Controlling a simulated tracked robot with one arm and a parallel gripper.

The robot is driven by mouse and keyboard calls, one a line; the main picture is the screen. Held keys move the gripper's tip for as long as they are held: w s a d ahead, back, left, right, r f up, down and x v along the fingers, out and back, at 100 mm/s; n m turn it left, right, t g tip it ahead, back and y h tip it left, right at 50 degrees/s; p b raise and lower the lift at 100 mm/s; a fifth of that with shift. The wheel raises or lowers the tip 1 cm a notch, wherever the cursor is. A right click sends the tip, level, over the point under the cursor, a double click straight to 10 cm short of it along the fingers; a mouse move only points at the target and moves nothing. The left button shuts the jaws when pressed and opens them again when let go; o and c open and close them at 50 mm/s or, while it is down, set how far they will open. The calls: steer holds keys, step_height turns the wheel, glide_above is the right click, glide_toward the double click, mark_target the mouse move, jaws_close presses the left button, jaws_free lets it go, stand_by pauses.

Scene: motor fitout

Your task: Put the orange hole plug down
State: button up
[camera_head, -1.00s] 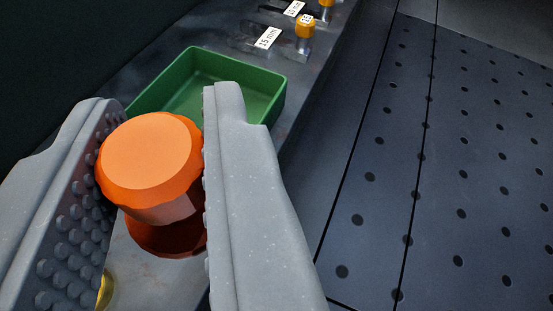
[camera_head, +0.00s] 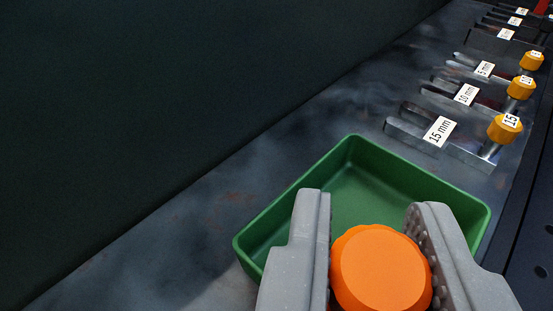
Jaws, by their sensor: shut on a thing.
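The orange hole plug (camera_head: 382,270) is a round knob-like piece with a lobed edge, held between the two grey fingers of my gripper (camera_head: 372,250). My gripper is shut on it. In the picture, the plug overlaps the near part of an empty green tray (camera_head: 268,222). I cannot tell its height over the tray. The underside of the plug and the tray's near wall are hidden by the plug and fingers.
Beyond the tray, metal forks labelled 15 mm (camera_head: 438,131), 10 mm (camera_head: 467,95) and 5 mm (camera_head: 485,69) lie in a row. Yellow-capped posts (camera_head: 505,129) stand beside them. Bare dark metal surface (camera_head: 190,210) lies left of the tray, with a dark wall behind.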

steer(key=shift+w+a+f+b, duration=0.15)
steer(key=shift+w+f+b, duration=0.45)
steer(key=shift+f, duration=0.35)
steer(key=shift+w+a+f+b, duration=0.1)
steer(key=shift+w+f+b, duration=0.5)
steer(key=shift+f, duration=0.3)
steer(key=shift+f, duration=0.1)
steer(key=shift+f+b, duration=0.3)
steer(key=shift+f, duration=0.05)
steer(key=shift+f, duration=0.2)
steer(key=o, duration=0.9)
steer(key=shift+o, duration=0.2)
steer(key=shift+r, duration=0.15)
